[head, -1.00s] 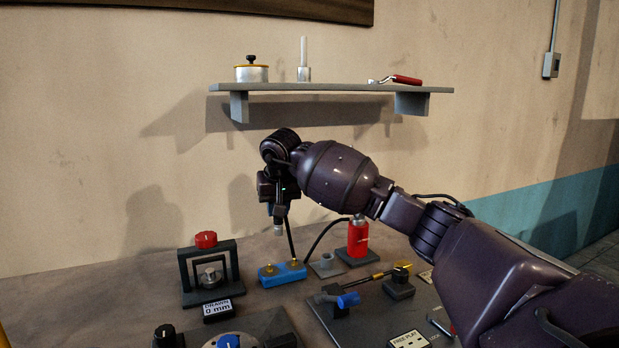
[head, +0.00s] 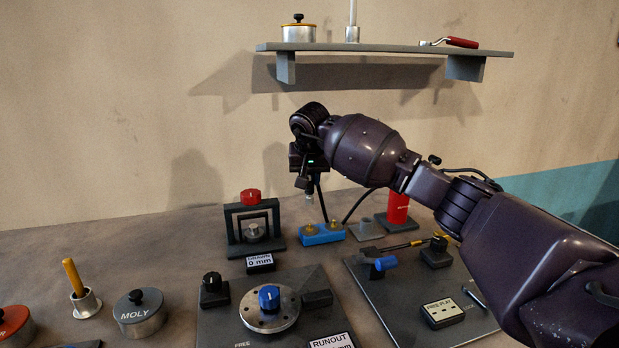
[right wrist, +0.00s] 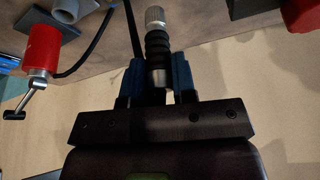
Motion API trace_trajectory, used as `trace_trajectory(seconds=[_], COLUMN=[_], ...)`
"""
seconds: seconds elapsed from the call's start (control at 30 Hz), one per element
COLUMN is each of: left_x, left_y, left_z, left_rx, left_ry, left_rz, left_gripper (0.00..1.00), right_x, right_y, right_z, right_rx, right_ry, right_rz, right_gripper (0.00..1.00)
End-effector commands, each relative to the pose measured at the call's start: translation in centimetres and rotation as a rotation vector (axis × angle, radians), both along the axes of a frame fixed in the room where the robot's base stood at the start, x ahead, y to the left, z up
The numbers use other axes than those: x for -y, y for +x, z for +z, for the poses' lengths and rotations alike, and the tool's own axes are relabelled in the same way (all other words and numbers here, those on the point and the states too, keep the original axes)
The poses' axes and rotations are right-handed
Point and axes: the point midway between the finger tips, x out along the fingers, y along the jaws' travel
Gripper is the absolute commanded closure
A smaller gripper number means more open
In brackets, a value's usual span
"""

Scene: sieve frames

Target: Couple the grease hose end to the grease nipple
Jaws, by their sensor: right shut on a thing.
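My right gripper (head: 307,184) is shut on the hose end, a ribbed black sleeve with a silver knurled tip (head: 309,198). In the right wrist view the hose end (right wrist: 157,45) sits between the two blue-padded fingers of my right gripper (right wrist: 159,75). In the head view its tip points down, apart from and above a blue block (head: 322,234) with two brass-coloured fittings. The grease nipple seems to be one of these fittings; I cannot tell which. The black hose (head: 357,205) curves toward a red cylinder (head: 398,209). My left gripper is not in view.
A grey holder (head: 366,231) stands between the blue block and the red cylinder. A black frame with a red knob (head: 250,196) stands left of the block. Plates with knobs and a blue-handled part (head: 384,264) lie in front. A wall shelf (head: 380,48) hangs above.

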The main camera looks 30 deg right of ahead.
Motion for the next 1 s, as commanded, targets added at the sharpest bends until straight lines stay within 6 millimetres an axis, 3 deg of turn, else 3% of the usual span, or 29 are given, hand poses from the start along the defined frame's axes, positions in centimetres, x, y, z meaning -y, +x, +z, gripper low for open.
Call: trace_trajectory(seconds=[0.6, 1.0], left_x=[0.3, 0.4], left_y=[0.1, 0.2], left_z=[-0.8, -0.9], left_rx=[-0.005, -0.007], left_ry=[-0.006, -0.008], left_rz=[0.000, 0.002], left_gripper=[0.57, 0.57], right_x=[0.0, 0.0], right_y=[0.0, 0.0], right_z=[-4.6, -5.0], right_rx=[-0.003, 0.000], right_ry=[-0.001, 0.000], right_rz=[0.001, 0.001], right_gripper=[1.00, 1.00])
